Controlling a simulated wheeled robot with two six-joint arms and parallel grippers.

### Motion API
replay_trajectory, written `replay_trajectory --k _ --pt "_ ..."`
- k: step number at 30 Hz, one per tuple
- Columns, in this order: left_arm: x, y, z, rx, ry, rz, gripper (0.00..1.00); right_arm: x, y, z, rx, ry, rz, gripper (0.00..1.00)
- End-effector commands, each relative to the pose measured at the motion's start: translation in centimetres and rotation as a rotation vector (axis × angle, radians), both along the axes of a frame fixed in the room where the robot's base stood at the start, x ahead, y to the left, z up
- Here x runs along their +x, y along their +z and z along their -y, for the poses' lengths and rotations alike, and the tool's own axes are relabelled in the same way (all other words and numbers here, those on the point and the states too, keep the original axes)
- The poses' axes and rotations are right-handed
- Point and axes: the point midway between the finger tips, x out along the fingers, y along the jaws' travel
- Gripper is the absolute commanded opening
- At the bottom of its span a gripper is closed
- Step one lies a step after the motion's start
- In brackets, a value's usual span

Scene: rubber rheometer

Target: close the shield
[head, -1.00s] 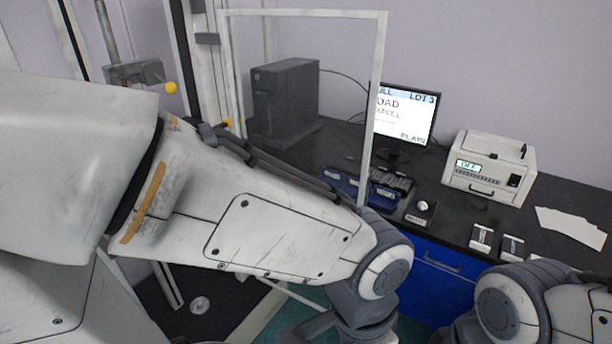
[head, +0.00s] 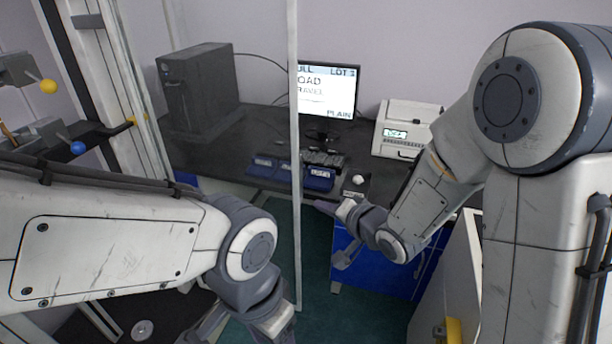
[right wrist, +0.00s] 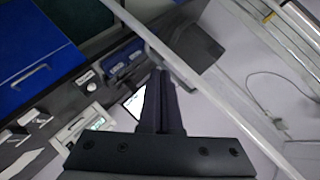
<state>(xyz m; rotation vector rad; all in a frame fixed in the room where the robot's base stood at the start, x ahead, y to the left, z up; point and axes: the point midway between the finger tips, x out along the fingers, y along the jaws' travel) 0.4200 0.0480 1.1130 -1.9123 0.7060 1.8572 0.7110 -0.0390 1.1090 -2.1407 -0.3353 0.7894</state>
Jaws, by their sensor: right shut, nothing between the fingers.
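The shield (head: 295,130) is a clear panel in a thin pale frame, standing swung out from the test machine's frame on the left. Its free upright edge runs down the middle of the head view. In the right wrist view the shield's bar (right wrist: 190,75) crosses diagonally close by. My right gripper (head: 318,205) is beside the lower part of that upright, on its right; contact cannot be told. In the right wrist view its dark fingers (right wrist: 161,75) are together and empty. My left arm reaches across the lower left; its fingers are not visible.
The dark bench holds a computer tower (head: 200,88), a monitor (head: 328,92), blue trays (head: 318,178) and a white instrument (head: 405,128). A blue cabinet (head: 375,260) stands below. Green floor is clear between my arms. Machine grips with yellow and blue knobs are at left.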

Motion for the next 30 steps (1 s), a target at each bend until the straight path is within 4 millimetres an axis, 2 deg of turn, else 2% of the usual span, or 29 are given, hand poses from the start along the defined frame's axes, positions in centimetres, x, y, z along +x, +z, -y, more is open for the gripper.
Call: replay_trajectory --k 1,6,10,14,17,30 --pt "0.0 -0.5 0.0 0.000 0.000 0.000 0.64 0.7 -0.4 0.6 0.115 -0.021 0.007 0.00" --pt "0.0 -1.0 0.0 0.000 0.000 0.000 0.64 1.5 0.9 1.4 0.468 -0.029 0.030 0.00" --pt "0.0 -1.1 0.0 0.000 0.000 0.000 0.64 1.4 1.8 2.0 0.627 -0.021 0.034 0.00" --pt "0.0 -0.9 0.0 0.000 0.000 0.000 0.64 1.6 2.4 1.9 0.688 -0.012 0.033 0.00" --pt "0.0 -0.5 0.0 0.000 0.000 0.000 0.64 2.5 2.6 1.2 0.693 -0.011 0.034 0.00" --pt "0.0 2.0 0.0 0.000 0.001 0.000 0.64 8.2 2.6 -3.4 0.689 -0.011 0.035 0.00"
